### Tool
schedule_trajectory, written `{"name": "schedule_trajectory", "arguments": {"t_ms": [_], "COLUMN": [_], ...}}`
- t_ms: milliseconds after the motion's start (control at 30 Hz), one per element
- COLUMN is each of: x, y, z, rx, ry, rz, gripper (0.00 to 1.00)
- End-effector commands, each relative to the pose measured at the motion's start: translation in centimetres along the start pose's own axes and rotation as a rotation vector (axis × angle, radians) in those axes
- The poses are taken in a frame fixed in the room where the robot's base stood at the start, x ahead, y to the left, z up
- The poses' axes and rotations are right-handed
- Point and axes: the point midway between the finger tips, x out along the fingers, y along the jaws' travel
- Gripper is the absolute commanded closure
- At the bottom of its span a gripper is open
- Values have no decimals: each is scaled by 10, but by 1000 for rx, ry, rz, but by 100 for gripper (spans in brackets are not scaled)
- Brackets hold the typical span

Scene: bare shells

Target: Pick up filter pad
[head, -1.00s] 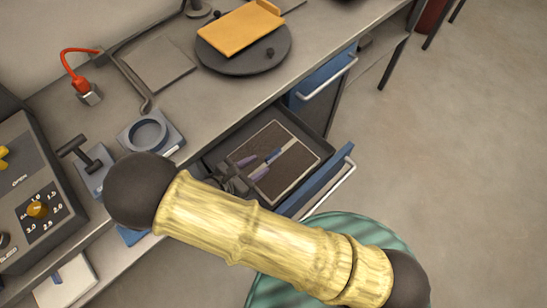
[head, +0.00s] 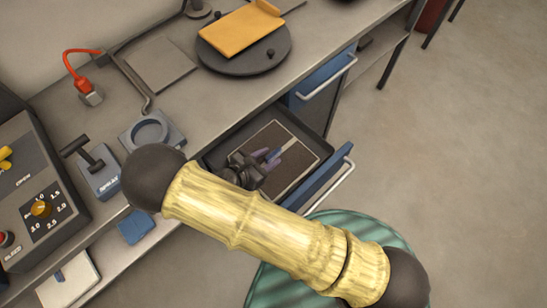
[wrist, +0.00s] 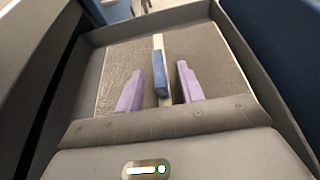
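A flat brown textured panel with a pale edge (head: 297,167) lies in the open drawer; it also shows in the wrist view (wrist: 208,52). It may be the filter pad, but I cannot tell for sure. A slim piece with a cream end and a blue block (wrist: 160,73) lies over the panel. My gripper (head: 274,157) is inside the drawer area. In the wrist view, its purple fingers (wrist: 158,78) are open on either side of the blue block, with gaps visible. Contact with the panel cannot be judged.
The drawer (head: 326,183) has raised walls and a blue front. The counter holds a grey ring block (head: 153,132), a dark round plate with an orange board (head: 240,30), and a control box (head: 38,185). A green striped round top (head: 320,285) stands below. Floor at right is clear.

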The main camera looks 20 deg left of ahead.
Motion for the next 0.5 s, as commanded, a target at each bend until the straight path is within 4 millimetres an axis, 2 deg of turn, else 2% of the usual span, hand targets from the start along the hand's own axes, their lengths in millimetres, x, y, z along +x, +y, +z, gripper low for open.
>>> {"name": "schedule_trajectory", "arguments": {"t_ms": [333,500], "x": [0,0], "y": [0,0], "z": [0,0], "rx": [0,0], "ry": [0,0], "rz": [0,0], "gripper": [64,97]}}
